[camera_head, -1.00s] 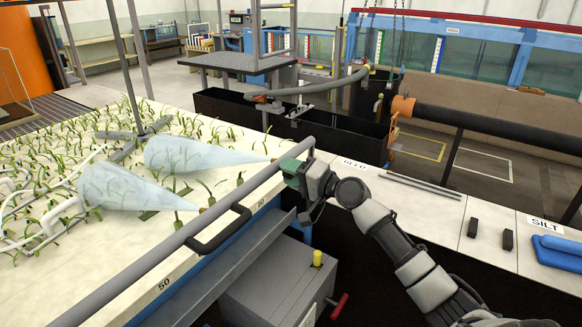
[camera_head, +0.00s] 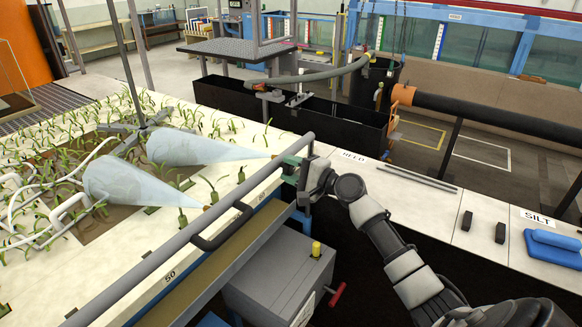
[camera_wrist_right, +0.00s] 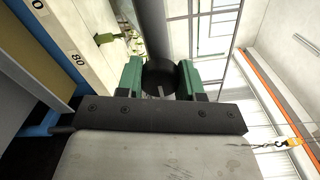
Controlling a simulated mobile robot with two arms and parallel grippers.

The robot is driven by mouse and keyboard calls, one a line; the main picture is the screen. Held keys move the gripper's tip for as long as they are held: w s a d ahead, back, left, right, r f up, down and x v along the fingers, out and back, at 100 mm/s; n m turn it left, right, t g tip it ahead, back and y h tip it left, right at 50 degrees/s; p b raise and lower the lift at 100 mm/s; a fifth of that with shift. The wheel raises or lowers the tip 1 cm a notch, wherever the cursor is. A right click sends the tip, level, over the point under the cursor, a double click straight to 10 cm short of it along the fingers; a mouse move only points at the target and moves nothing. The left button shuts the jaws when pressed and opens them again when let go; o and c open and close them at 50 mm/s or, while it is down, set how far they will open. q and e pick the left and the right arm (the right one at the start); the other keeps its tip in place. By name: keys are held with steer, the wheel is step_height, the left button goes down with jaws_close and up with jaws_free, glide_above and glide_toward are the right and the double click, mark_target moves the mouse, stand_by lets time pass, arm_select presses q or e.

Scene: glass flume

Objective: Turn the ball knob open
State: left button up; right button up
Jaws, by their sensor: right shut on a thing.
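My right gripper (camera_head: 295,165) reaches in from the lower right, at the far end of the long grey rail. In the right wrist view its green fingers (camera_wrist_right: 160,82) are shut on a dark round piece, which looks like the ball knob (camera_wrist_right: 160,77). The grey rail (camera_wrist_right: 153,30) runs away just behind it. In the head view the gripper hides the knob, and I cannot tell how far it is turned. My left gripper is not in view.
The grey rail (camera_head: 130,270) with a black handle (camera_head: 224,232) runs along the white planted bed (camera_head: 140,280). Two pale translucent cones (camera_head: 125,182) lie over the bed. Below are a grey box (camera_head: 280,280), a yellow cap (camera_head: 316,249) and a red handle (camera_head: 338,294).

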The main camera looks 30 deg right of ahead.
stand_by(0.3)
steer(key=o, duration=0.9)
steer(key=shift+o, duration=0.2)
steer(key=shift+s+d+f, duration=0.1)
steer(key=shift+s+d, duration=0.05)
steer(key=shift+s, duration=0.15)
steer(key=b+v, duration=0.4)
steer(key=v, duration=0.6)
